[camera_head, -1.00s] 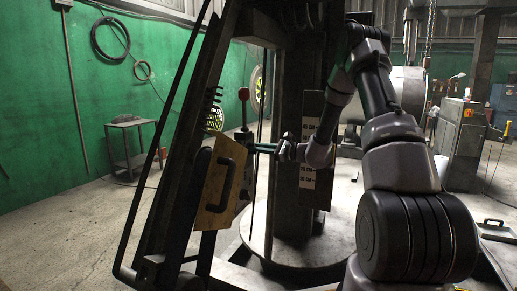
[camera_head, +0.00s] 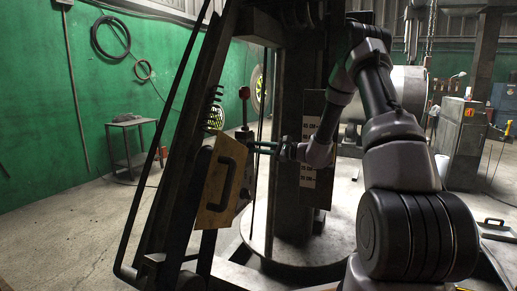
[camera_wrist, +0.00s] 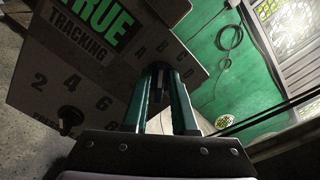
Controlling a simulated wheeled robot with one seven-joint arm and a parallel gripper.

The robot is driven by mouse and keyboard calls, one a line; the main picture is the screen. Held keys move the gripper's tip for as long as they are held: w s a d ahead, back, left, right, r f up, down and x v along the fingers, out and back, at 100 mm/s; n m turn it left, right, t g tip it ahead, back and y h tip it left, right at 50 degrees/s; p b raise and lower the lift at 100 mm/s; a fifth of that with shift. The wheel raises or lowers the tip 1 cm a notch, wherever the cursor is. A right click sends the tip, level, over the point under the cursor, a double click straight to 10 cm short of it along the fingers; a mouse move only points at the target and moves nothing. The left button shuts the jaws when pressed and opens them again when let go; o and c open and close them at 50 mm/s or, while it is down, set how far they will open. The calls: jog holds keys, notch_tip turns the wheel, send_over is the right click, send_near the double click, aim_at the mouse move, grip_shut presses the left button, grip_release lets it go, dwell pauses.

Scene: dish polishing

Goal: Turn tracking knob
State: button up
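The control box (camera_wrist: 105,55) fills the left of the wrist view, with a "TRUE TRACKING" label and the letters A, B, C, D. The dark tracking knob (camera_wrist: 158,76) is by the letters, partly hidden by my fingers. My gripper (camera_wrist: 161,74) has its two green fingers apart, one on each side of this knob. I cannot tell whether they touch it. In the head view my gripper (camera_head: 258,147) points left at the box, whose lettered face is turned away from that camera.
A second knob (camera_wrist: 70,118) with numbers around it is lower left on the same panel. In the head view a wooden panel with a black handle (camera_head: 220,188) stands left of my gripper. A red-topped lever (camera_head: 244,94) rises close above. Dark machine frame surrounds the arm.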

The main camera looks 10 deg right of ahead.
jog(key=shift+o, duration=0.6)
jog(key=v, duration=1)
jog(key=shift+s+d, duration=0.25)
jog(key=shift+d, duration=0.05)
